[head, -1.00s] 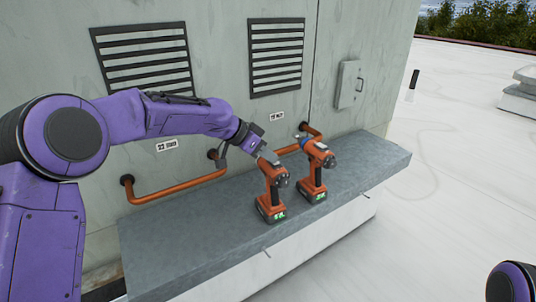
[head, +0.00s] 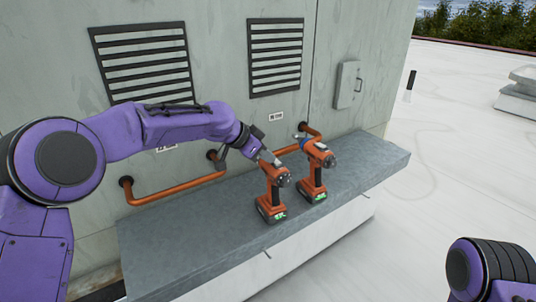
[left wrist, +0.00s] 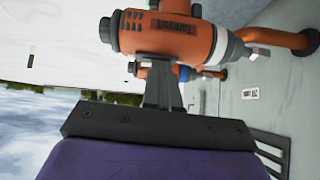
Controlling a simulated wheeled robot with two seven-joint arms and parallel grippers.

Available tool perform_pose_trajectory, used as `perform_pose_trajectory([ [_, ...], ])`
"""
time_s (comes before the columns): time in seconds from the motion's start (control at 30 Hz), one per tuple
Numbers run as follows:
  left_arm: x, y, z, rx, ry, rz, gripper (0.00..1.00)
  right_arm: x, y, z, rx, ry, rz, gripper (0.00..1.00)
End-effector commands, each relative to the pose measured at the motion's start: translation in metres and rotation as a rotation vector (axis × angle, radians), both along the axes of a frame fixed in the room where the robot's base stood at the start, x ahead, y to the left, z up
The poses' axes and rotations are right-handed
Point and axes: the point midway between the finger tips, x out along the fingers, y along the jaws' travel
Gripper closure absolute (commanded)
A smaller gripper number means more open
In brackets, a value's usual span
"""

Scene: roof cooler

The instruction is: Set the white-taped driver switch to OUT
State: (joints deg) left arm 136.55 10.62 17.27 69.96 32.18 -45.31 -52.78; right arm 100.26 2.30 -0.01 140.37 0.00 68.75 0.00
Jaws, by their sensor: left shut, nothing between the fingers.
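Two orange drivers stand upright on the grey ledge. The left driver (head: 271,195) is the nearer one in the left wrist view (left wrist: 170,36), where a white band (left wrist: 238,50) circles its nose. The right driver (head: 315,175) has a blue band (head: 308,147) and is partly hidden behind the near one in the left wrist view. My left gripper (head: 266,157) is shut and empty, its fingertips (left wrist: 163,72) at the upper body of the white-banded driver. I cannot tell whether they touch it. The switch and its setting cannot be made out. My right gripper is out of view.
Orange pipes (head: 178,190) run along the wall behind the drivers, with vents (head: 275,55) and small labels above. The ledge (head: 190,250) is bare left of the drivers and at its right end. My right arm shows at the lower right.

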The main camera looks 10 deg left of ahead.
Motion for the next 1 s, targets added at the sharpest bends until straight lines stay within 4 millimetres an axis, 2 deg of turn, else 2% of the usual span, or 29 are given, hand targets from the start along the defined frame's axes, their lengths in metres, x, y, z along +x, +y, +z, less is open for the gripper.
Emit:
perform_pose_trajectory([
  [0.33, 0.001, 0.001, 0.004, 0.0, -0.001, 0.001, 1.0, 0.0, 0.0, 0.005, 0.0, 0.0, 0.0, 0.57],
  [0.47, 0.0, 0.002, 0.028, -0.001, -0.002, 0.002, 1.0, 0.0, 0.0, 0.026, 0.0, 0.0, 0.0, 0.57],
  [0.57, -0.001, 0.003, 0.055, -0.002, -0.003, 0.005, 1.0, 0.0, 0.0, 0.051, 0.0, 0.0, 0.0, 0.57],
  [0.6, -0.005, 0.01, 0.049, -0.002, -0.007, 0.007, 1.0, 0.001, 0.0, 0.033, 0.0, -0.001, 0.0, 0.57],
  [0.67, -0.013, 0.018, 0.056, -0.003, -0.008, 0.007, 1.0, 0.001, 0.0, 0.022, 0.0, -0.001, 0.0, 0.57],
  [0.8, -0.028, 0.036, 0.08, -0.004, -0.007, 0.007, 1.0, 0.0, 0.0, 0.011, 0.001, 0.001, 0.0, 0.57],
  [1.0, -0.044, 0.053, 0.104, -0.002, -0.003, 0.006, 1.0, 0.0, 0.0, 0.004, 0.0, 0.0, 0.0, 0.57],
])
